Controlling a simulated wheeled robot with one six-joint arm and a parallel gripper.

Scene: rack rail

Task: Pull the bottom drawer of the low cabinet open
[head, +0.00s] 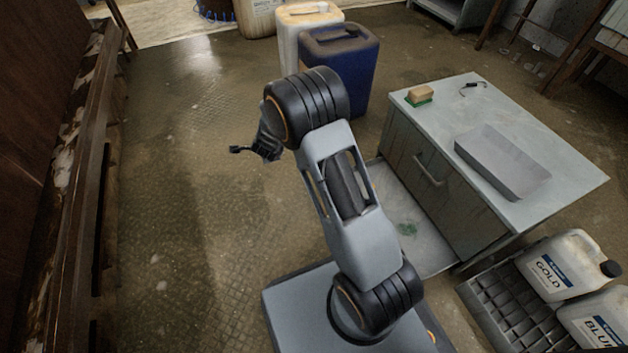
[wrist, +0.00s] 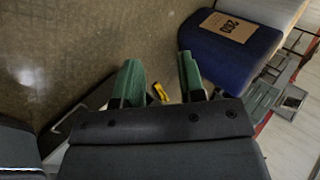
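The low cabinet (head: 468,97) stands right of my arm in the head view. Its front has one visible panel with a bar handle (head: 430,172). Below that panel a pale, flat surface (head: 408,212) with a green patch juts out toward my base. It looks like the inside of the bottom drawer, pulled out; its front end and handle are hidden behind my arm. My gripper is largely hidden behind my wrist in the head view. In the wrist view my gripper (wrist: 160,76) has its two green fingers apart, with nothing held between them. It is away from the cabinet, over the floor.
A blue jerrycan (head: 345,65) and a white one (head: 305,25) stand beyond my arm. Jugs (head: 562,265) stand on a black crate at right. The floor at left is clear.

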